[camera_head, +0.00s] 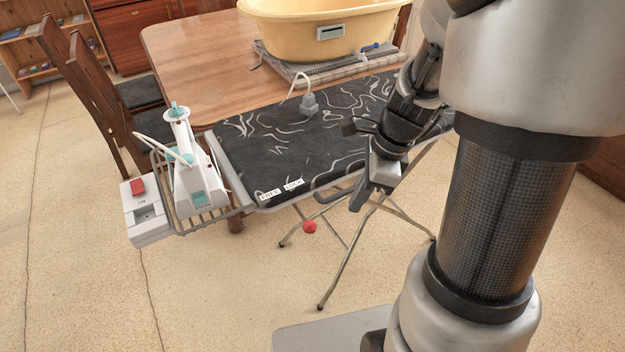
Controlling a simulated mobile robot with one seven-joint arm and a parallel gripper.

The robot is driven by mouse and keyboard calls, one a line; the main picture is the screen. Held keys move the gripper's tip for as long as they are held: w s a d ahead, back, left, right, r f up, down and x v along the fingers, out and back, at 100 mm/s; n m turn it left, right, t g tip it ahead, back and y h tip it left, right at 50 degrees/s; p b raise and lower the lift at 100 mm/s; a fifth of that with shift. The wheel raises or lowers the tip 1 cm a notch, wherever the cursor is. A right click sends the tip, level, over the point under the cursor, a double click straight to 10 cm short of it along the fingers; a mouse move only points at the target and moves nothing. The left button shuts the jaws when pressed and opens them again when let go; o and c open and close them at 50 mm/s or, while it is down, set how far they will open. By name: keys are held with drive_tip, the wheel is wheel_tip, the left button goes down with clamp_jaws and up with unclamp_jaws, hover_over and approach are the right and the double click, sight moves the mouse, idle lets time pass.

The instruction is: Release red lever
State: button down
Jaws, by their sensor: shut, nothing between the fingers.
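A small round red knob (309,227) shows below the front edge of the black-patterned ironing board (255,160), near its metal legs. It looks like the end of the red lever; the rest of the lever is hidden or too small to tell. My gripper (358,203) is at the board's front right edge, to the right of and a little above the knob and apart from it. It points downward, is shut and holds nothing. Whether it touches the board edge I cannot tell.
A white and teal iron (192,175) stands on the wire rest at the board's left end. Beside it is a white box (147,220) with a red switch (137,186). A wooden table (185,50) bears a yellow tub (285,22).

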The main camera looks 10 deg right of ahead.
drive_tip(key=w+a+f+b, duration=0.2)
drive_tip(key=a+f+b, duration=0.2)
drive_tip(key=f, duration=0.5)
drive_tip(key=shift+a, duration=1.1)
drive_tip(key=shift+a, duration=0.15)
